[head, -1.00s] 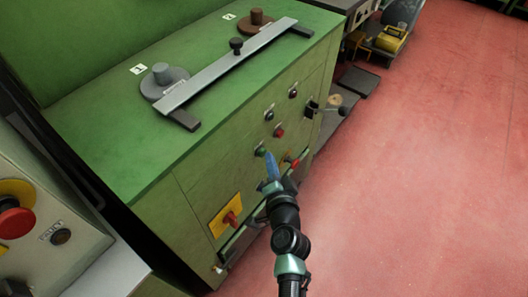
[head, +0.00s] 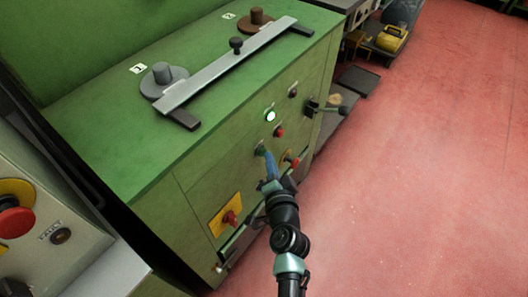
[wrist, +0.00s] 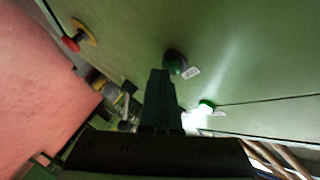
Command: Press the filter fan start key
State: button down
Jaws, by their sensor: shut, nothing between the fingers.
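The front panel of the green cabinet (head: 190,175) carries several keys and switches. A green key (head: 260,150) sits right at the tip of my gripper (head: 266,157). The gripper is shut and empty, its fingers pointing at the panel. In the wrist view the dark green round key (wrist: 175,62) is just beyond the fingertips (wrist: 160,72), with a small label beside it. The fingers appear to touch it or nearly so. A green light (head: 269,115) above it glows brightly, and it also glows in the wrist view (wrist: 207,104). The labels are too small to read.
A red button (head: 279,132) and a red knob on yellow (head: 292,161) are close by. A red switch on a yellow plate (head: 230,217) is lower left.

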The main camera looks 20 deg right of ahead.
jog(key=shift+s+d, duration=0.35)
jog(key=shift+s, duration=0.15)
jog(key=shift+s+d+b, duration=0.7)
jog(key=shift+s+d, duration=0.1)
jog(key=shift+s, duration=0.2)
jog(key=shift+s+d+b, duration=0.65)
jog(key=shift+s+d, duration=0.1)
jog(key=shift+s, duration=0.25)
